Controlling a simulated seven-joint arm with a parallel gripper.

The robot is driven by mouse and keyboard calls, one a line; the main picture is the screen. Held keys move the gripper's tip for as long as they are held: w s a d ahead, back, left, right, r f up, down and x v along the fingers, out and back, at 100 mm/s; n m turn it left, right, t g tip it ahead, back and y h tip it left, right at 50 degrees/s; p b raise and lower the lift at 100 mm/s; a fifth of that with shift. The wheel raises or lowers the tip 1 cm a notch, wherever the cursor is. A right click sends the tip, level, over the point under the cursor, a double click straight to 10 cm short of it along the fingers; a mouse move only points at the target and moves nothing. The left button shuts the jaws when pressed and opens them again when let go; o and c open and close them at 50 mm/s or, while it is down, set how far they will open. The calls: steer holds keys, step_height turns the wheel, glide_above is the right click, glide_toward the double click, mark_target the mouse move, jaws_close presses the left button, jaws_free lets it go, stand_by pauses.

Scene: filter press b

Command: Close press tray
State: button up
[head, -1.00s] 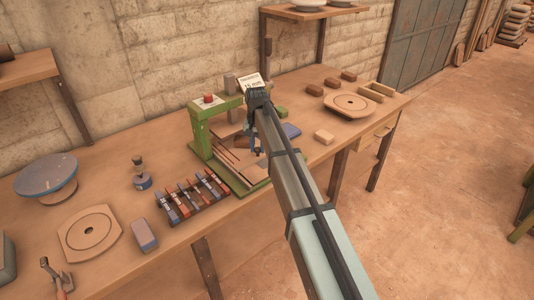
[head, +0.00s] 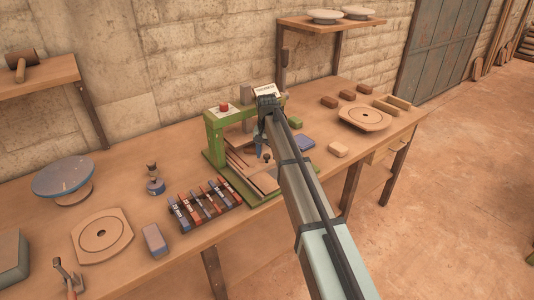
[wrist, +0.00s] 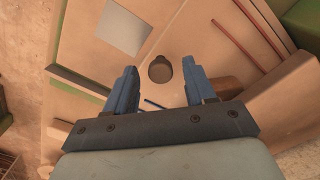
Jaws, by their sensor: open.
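The press is a green frame (head: 213,140) with a red button (head: 224,107) on top, standing on the workbench. Its tan wooden tray area (head: 266,181) lies low at the front of the frame, partly hidden by my arm. In the wrist view, a tan board (wrist: 150,100) fills the middle, with a small dark round knob or hole (wrist: 160,69) in it. My gripper (wrist: 162,78) is open, its two blue fingers on either side of that round feature; contact cannot be told. In the head view my gripper (head: 262,152) points down over the tray area. How far the tray stands out is unclear.
A rack of coloured blocks (head: 205,204) stands left of the press. A blue-grey block (head: 155,240) and a round plate on a board (head: 102,235) lie further left. A blue slab (head: 304,142) and a pale block (head: 338,150) lie to the right.

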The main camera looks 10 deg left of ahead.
step_height(320, 180, up, 14)
steer(key=shift+f, duration=0.15)
stand_by(0.4)
steer(key=shift+c, duration=0.4)
